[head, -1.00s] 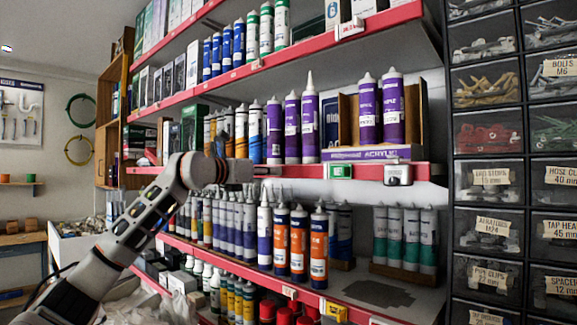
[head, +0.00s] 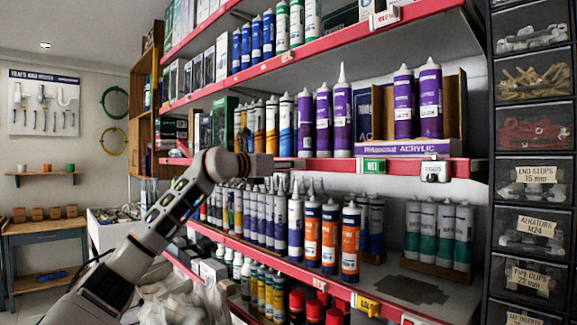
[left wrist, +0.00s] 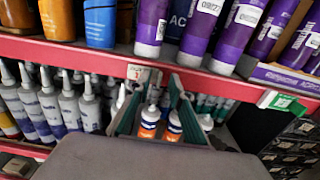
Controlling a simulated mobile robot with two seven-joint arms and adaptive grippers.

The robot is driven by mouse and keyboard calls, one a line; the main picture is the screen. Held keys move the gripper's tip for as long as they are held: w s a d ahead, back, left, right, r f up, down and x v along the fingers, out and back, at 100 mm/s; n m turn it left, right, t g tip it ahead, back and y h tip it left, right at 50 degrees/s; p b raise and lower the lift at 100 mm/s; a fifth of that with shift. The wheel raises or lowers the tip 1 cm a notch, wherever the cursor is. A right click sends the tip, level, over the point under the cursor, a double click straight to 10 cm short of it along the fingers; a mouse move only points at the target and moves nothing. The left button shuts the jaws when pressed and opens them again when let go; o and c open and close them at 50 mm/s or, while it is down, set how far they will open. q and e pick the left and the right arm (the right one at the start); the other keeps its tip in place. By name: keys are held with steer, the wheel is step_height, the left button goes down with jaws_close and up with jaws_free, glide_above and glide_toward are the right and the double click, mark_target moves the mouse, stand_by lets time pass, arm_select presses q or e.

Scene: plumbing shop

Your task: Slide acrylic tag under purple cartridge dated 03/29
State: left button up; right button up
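Several purple cartridges (head: 324,118) stand upright on the middle shelf; two more (head: 417,101) stand on a purple "acrylic" box (head: 405,149). Their dates are too small to read. My left gripper (head: 268,167) is in front of that shelf's red rail, left of and below the purple cartridges. In the left wrist view its two fingers (left wrist: 155,101) are apart with nothing visible held between them. A small pale tag (left wrist: 144,74) is on the rail just beyond the fingers, below a purple cartridge (left wrist: 150,24). I cannot tell which tag is the acrylic one. My right gripper is not visible.
The red rail (head: 330,168) carries a green tag (head: 374,166) and a white holder (head: 434,170) farther right. Parts drawers (head: 533,125) stand at the right. Space in front of the shelves is open.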

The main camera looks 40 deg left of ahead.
arm_select(q)
steer(key=s, duration=1.2)
steer(key=shift+a, duration=0.45)
steer(key=shift+w, duration=0.1)
